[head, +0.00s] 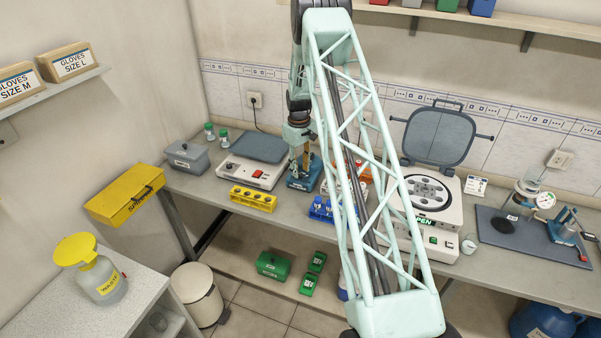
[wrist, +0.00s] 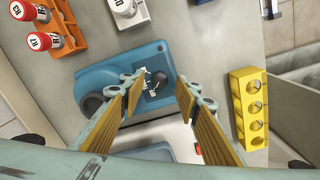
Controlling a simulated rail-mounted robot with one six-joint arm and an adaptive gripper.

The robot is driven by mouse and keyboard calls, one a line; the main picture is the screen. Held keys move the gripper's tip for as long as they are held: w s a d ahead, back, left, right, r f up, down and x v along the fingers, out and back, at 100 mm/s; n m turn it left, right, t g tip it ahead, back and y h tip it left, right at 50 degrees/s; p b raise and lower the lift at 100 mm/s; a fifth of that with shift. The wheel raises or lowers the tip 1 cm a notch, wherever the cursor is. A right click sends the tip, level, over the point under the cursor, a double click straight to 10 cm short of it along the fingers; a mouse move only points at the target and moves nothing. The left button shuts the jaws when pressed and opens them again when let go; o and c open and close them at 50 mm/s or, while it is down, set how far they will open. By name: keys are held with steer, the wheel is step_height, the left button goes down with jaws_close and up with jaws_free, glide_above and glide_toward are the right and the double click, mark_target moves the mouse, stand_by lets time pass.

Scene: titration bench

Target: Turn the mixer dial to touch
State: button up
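The mixer (head: 303,181) is a small blue device on the bench, partly hidden by my arm in the head view. In the wrist view the mixer (wrist: 124,70) lies below my gripper, with a round black cup (wrist: 94,104) at its left. Its dial (wrist: 158,78) is a small dark knob on a dark panel with white lettering, too small to read surely. My gripper (wrist: 159,92) is open, its two tan-padded fingers apart on either side of the dial panel. In the head view my gripper (head: 307,158) points down over the mixer. Contact with the dial cannot be told.
A yellow rack (wrist: 237,108) stands right of the mixer in the wrist view. An orange rack with red-capped bottles (wrist: 41,40) is at upper left. In the head view, a hotplate-like device (head: 251,170) is left of the mixer and an open-lidded centrifuge (head: 425,202) is right.

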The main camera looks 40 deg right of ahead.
mark_target(300, 176)
steer(key=shift+f, duration=1.15)
steer(key=shift+c, duration=0.4)
steer(key=c, duration=0.8)
